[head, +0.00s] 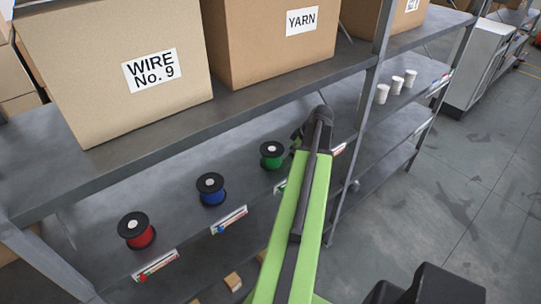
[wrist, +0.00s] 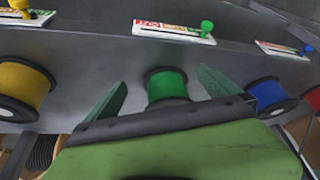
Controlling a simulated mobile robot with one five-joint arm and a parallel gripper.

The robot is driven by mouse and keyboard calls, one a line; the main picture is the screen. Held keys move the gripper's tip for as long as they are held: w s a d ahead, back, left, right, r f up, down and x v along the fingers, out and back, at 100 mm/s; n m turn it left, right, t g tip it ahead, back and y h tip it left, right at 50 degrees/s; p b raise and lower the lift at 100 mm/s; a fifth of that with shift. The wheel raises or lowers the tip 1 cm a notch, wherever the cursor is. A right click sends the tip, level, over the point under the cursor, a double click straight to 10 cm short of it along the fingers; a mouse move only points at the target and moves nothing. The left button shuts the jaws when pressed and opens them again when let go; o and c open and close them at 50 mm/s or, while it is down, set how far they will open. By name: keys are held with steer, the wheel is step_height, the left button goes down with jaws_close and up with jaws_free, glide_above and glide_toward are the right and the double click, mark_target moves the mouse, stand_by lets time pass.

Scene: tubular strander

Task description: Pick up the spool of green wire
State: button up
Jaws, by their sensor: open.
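The spool of green wire (head: 271,158) stands upright on the grey shelf, with black flanges. In the wrist view the green spool (wrist: 167,86) shows between and beyond the two fingertips. My gripper (wrist: 161,78) is open, with one finger on each side of the spool in the picture and nothing held. In the head view my gripper (head: 297,138) is just right of the spool, mostly hidden by my arm. I cannot tell how far the fingers are from the spool.
A blue spool (head: 211,189) and a red spool (head: 136,231) stand left along the shelf (head: 175,200). A yellow spool (wrist: 24,87) shows on the other side in the wrist view. Labels with coloured pegs line the shelf edge. Boxes (head: 118,60) sit on the shelf above.

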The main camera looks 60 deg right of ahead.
mark_target(272, 149)
steer(key=w, duration=0.5)
steer(key=shift+w+a, duration=0.3)
steer(key=shift+w, duration=0.1)
steer(key=w, duration=0.2)
steer(key=shift+w, duration=0.3)
steer(key=shift+w+a+f+b, duration=0.1)
steer(key=shift+w+f+b, duration=0.1)
steer(key=shift+f+b, duration=1.05)
steer(key=shift+w+f+b, duration=0.2)
steer(key=shift+f+b, duration=0.1)
steer(key=shift+r, duration=0.15)
steer(key=shift+c, duration=0.4)
steer(key=c, duration=1.7)
steer(key=shift+r, duration=0.1)
